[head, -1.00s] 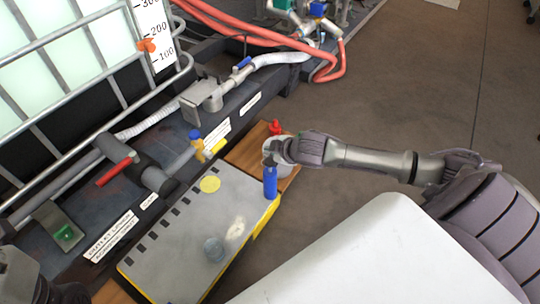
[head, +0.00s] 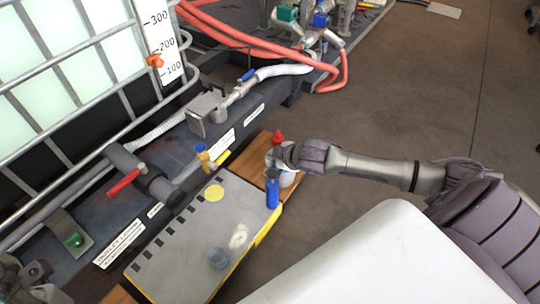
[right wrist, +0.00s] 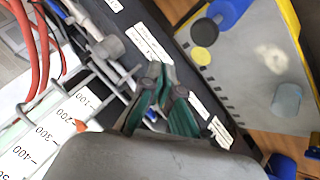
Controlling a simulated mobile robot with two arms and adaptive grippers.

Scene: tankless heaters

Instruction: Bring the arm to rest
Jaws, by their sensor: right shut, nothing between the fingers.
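My right arm comes in from the right in the head view. Its gripper (head: 280,157) is over the far right end of the grey and yellow case, just above the blue bottle in the picture; whether they touch is unclear. The right wrist view shows the green-padded fingers (right wrist: 166,86) closed together with nothing between them. A dark part of my left arm shows at the bottom left of the head view; its fingers cannot be made out.
The case (head: 190,235) carries the upright blue bottle (head: 272,194) and a grey cylinder (head: 217,258). A caged tank (head: 60,70) and a pipe with a red handle (head: 124,182) are at left.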

